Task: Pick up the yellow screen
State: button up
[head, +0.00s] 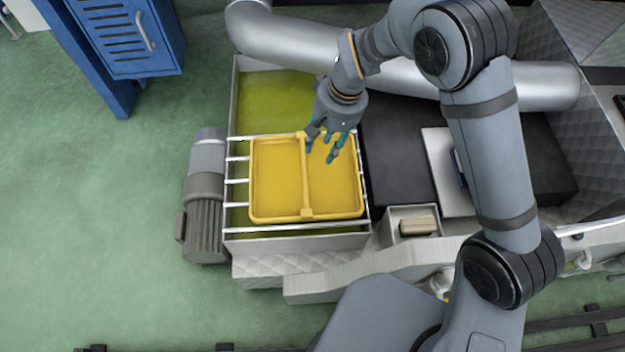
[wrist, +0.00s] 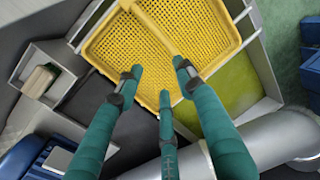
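The yellow screen (head: 277,185) is a shallow rectangular tray with a raised rim, a mesh floor and a bar across its middle. It lies flat on metal rods over a trough. It also shows in the wrist view (wrist: 205,28), where the mesh is clear. My gripper (head: 330,148) has three teal fingers and hangs over the screen's far edge, near one end of the middle bar. In the wrist view my gripper (wrist: 160,80) has its fingers spread with nothing held between them. I cannot tell the exact height of the fingertips above the screen.
The metal trough (head: 233,105) holds yellow-green liquid. A motor (head: 205,190) stands at its left and a thick silver pipe (head: 290,40) runs behind. A small box (head: 395,215) with a tan block (head: 418,226) is at the right. A blue cabinet (head: 125,35) stands at upper left.

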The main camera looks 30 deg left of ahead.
aim_at(305, 165)
jog(key=a+f+b, duration=0.1)
jog(key=f, duration=0.2)
jog(key=s+a+f+b, duration=0.1)
jog(key=f, duration=0.3)
jog(key=a+f+b, duration=0.1)
jog(key=a+f, duration=0.1)
jog(key=f, duration=0.2)
jog(key=shift+s+f, duration=0.2)
jog(key=shift+s, duration=0.2)
jog(key=c, duration=0.3)
grip_shut()
jog(key=shift+r, duration=0.1)
